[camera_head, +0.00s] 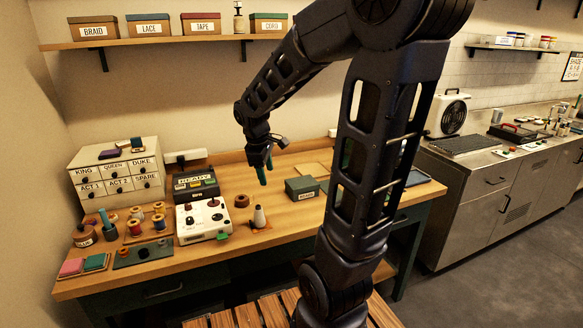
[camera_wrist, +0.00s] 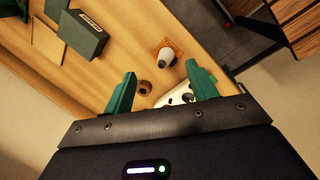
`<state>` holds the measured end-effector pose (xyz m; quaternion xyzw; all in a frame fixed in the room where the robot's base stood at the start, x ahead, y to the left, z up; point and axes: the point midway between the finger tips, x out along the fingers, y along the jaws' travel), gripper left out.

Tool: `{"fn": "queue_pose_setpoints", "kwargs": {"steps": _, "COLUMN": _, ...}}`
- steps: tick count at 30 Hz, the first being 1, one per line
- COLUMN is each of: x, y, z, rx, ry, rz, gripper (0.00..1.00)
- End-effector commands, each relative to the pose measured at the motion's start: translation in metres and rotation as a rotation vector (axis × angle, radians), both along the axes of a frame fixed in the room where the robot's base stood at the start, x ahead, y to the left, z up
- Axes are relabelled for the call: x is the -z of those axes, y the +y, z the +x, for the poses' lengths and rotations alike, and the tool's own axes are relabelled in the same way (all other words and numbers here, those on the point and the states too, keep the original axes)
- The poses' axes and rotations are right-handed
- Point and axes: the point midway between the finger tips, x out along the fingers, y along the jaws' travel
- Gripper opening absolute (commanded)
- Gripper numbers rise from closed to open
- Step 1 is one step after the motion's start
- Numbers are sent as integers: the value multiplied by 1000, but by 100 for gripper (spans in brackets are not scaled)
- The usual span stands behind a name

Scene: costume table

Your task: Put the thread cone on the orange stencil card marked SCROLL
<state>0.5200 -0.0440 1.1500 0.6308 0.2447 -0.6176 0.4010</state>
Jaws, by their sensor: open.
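The thread cone (camera_head: 259,217), pale with a darker tip, stands upright on the table to the right of the white control box. An orange card (camera_head: 265,229) shows under its base. In the wrist view the cone (camera_wrist: 166,56) also sits on the orange card (camera_wrist: 176,44), with card showing around it. The lettering on the card is too small to read. My gripper (camera_head: 264,166) is raised above the table, behind the cone in the head view. In the wrist view its green fingers (camera_wrist: 162,87) are spread apart with nothing held between them.
A brown spool-like piece (camera_head: 241,201) stands just behind the cone. The white control box (camera_head: 208,232) with knobs is to its left. A dark green box (camera_head: 301,188) and flat tan cards (camera_head: 312,170) lie to the right. Thread spools (camera_head: 158,221) crowd the left end.

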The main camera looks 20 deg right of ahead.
Motion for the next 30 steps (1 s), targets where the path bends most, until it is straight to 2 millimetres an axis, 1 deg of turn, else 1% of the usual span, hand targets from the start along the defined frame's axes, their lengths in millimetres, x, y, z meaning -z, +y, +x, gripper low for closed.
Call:
{"fn": "queue_pose_setpoints", "kwargs": {"steps": 1, "x": -10, "y": -5, "z": -10, "rx": 60, "ry": -32, "rz": 20, "gripper": 58}}
{"fn": "queue_pose_setpoints", "kwargs": {"steps": 6, "x": -33, "y": -17, "z": -42, "rx": 274, "ry": -125, "rz": 102, "gripper": 58}}
{"fn": "queue_pose_setpoints", "kwargs": {"steps": 12, "x": -55, "y": -27, "z": -82, "rx": 521, "ry": -223, "rz": 212, "gripper": 58}}
{"fn": "queue_pose_setpoints", "kwargs": {"steps": 18, "x": -68, "y": -33, "z": -117, "rx": 740, "ry": -303, "rz": 328, "gripper": 58}}
{"fn": "queue_pose_setpoints", "kwargs": {"steps": 21, "x": -72, "y": -35, "z": -130, "rx": 816, "ry": -328, "rz": 372, "gripper": 58}}
{"fn": "queue_pose_setpoints", "kwargs": {"steps": 24, "x": -74, "y": -35, "z": -137, "rx": 865, "ry": -342, "rz": 401, "gripper": 58}}
{"fn": "queue_pose_setpoints", "kwargs": {"steps": 30, "x": -74, "y": -35, "z": -141, "rx": 894, "ry": -350, "rz": 417, "gripper": 58}}
